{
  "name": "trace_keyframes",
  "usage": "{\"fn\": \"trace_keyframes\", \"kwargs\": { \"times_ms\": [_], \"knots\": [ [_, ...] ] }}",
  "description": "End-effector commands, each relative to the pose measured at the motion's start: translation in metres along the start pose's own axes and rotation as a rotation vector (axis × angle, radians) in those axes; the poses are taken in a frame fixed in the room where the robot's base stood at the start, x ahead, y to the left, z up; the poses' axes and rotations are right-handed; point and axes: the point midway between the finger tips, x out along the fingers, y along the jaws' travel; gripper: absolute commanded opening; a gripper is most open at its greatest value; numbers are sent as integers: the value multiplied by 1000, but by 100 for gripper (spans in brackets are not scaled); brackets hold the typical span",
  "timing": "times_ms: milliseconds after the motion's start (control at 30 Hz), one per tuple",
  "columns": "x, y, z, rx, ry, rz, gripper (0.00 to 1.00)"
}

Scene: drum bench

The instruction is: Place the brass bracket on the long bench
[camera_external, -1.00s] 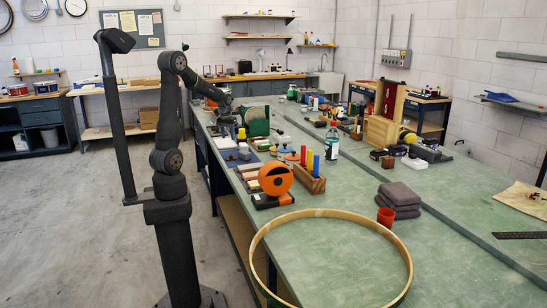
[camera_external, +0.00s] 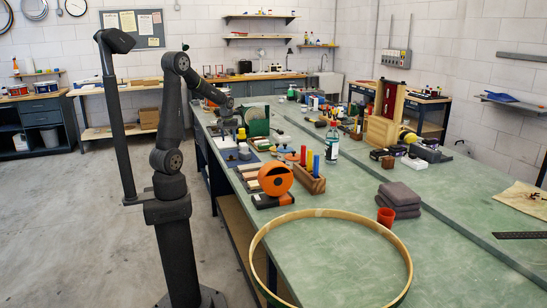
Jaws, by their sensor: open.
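The long bench (camera_external: 340,255) has a green top and runs from the near right to the far wall. My gripper (camera_external: 229,126) is over its far left part, pointing down, just left of a green round-sided device (camera_external: 257,121). The gripper is small in this view; it is open, and I see nothing held in it. I cannot pick out the brass bracket among the small items near the gripper; it is too small or hidden.
A large wooden hoop (camera_external: 340,213) lies at the near end.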

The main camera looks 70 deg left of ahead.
Motion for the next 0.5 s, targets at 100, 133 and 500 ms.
{"fn": "trace_keyframes", "kwargs": {
  "times_ms": [100, 133, 500],
  "knots": [
    [27, 0, 1, 1, -5, -3, 47],
    [32, 0, 1, 1, -5, -3, 47],
    [64, 2, 6, 3, -2, -2, 47]
  ]
}}
